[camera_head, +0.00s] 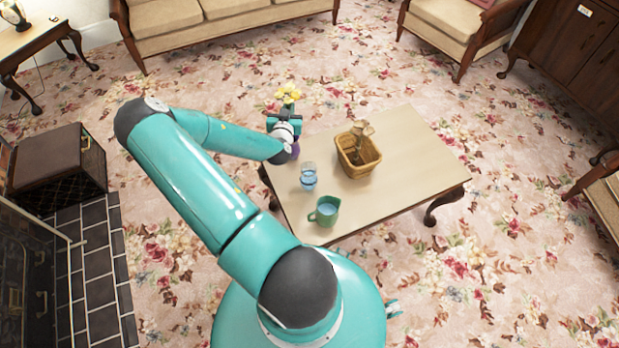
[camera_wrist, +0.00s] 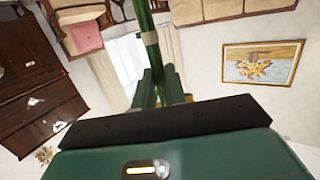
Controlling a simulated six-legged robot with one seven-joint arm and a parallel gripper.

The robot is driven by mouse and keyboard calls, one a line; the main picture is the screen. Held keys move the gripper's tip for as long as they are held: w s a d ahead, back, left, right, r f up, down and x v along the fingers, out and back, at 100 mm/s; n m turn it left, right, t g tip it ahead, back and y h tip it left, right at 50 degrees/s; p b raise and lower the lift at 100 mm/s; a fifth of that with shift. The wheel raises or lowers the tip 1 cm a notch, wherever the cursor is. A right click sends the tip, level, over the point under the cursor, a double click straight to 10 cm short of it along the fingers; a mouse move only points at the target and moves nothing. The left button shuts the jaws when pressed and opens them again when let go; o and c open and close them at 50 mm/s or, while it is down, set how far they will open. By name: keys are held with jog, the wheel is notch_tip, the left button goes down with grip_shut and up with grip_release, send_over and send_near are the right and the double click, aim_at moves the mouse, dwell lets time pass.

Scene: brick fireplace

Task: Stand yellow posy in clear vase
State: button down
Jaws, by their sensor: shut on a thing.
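The yellow posy (camera_head: 288,93) is up at my gripper (camera_head: 284,116), at the table's far left corner in the head view. My gripper is shut on its green stems, which also show with a pale tie band in the wrist view (camera_wrist: 147,35). The flower heads are outside the wrist view. The clear vase (camera_head: 309,177) stands upright on the low table (camera_head: 405,140), with blue at its lower part. It is apart from the posy, nearer the camera and slightly right of my gripper.
A wicker basket (camera_head: 358,165) holding a brownish object stands right of the vase. A green jug (camera_head: 325,211) with blue inside stands at the near edge. A purple thing (camera_head: 295,150) is partly hidden by my wrist. The table's right side is clear.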

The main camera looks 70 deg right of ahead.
aim_at(287, 103)
jog(key=shift+r, duration=1.6)
jog(key=shift+w, duration=0.1)
